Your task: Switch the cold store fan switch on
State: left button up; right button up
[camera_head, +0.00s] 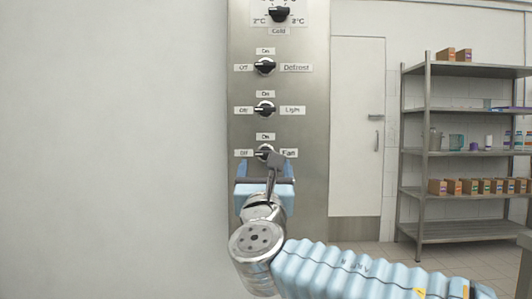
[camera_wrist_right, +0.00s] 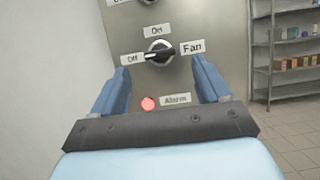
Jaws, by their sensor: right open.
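The fan switch is a black rotary knob (camera_head: 264,153) on the steel panel (camera_head: 306,190), below the light knob. In the right wrist view the fan knob (camera_wrist_right: 158,53) lies with its handle about level, towards the "Off" label on its left; "On" is above it and "Fan" to its right. My right gripper (camera_head: 266,165) is in front of the panel, just below the knob in the picture. In the wrist view its blue fingers (camera_wrist_right: 160,68) are open, one on each side below the knob, with nothing between them. My left gripper is out of view.
Above are the light knob (camera_head: 264,109), the defrost knob (camera_head: 265,66) and the cold dial (camera_head: 279,14). A red alarm lamp (camera_wrist_right: 149,104) is below the fan knob. A shelf rack (camera_head: 427,150) with boxes stands right, beyond a pale door (camera_head: 357,120). Plain wall is at left.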

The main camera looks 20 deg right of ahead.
aim_at(265, 154)
jog(key=p+x, duration=0.1)
jog(key=x, duration=0.5)
jog(key=shift+w+d, duration=0.1)
jog(key=shift+w, duration=0.3)
jog(key=shift+c, duration=0.4)
jog(key=c, duration=1)
